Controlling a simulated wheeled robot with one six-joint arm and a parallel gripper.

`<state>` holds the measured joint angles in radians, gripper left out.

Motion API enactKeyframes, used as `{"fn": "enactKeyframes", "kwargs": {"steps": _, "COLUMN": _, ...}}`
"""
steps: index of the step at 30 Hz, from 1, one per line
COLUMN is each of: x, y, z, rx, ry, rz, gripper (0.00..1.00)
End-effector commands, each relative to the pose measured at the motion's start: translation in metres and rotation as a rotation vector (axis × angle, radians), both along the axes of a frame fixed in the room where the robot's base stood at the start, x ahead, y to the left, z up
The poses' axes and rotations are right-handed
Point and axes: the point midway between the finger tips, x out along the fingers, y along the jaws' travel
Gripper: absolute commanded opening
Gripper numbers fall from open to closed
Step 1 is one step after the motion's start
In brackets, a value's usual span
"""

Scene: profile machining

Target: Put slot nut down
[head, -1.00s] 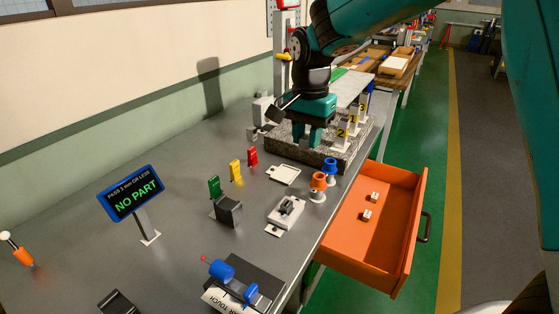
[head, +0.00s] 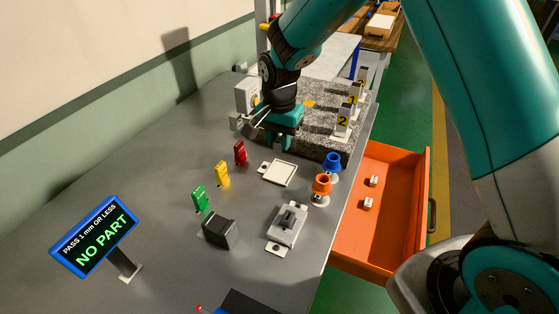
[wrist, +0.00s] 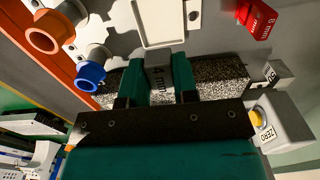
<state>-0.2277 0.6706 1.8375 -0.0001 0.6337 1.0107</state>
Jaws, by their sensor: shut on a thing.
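My gripper (head: 279,142) hangs over the near edge of the speckled granite plate (head: 318,118), just behind the white tray (head: 281,173). The white tray shows ahead of the fingertips in the wrist view (wrist: 158,22). I cannot tell how high the nut is above the surface.
Red, yellow and green tags (head: 222,174) stand left of the tray. Orange (head: 321,186) and blue (head: 332,163) cups stand right of it. A grey fixture (head: 287,226) is in front. An open orange drawer (head: 385,240) holds two small white pieces. The sign (head: 93,238) reads NO PART.

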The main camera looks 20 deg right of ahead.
Motion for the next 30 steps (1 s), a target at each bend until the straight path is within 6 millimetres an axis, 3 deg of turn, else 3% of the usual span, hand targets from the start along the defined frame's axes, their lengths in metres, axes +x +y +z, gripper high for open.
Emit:
{"fn": "enactKeyframes", "kwargs": {"steps": 4, "x": -0.001, "y": -0.001, "z": -0.033, "rx": -0.001, "ry": 0.004, "rz": -0.001, "gripper": 0.02}}
{"fn": "enactKeyframes", "kwargs": {"steps": 16, "x": 0.0, "y": -0.001, "z": -0.081, "rx": -0.001, "ry": 0.002, "rz": -0.003, "gripper": 0.02}}
{"fn": "enactKeyframes", "kwargs": {"steps": 29, "x": 0.0, "y": -0.001, "z": -0.093, "rx": 0.001, "ry": -0.001, "rz": -0.002, "gripper": 0.02}}
{"fn": "enactKeyframes", "kwargs": {"steps": 30, "x": 0.0, "y": -0.001, "z": -0.093, "rx": 0.001, "ry": -0.001, "rz": -0.002, "gripper": 0.29}}
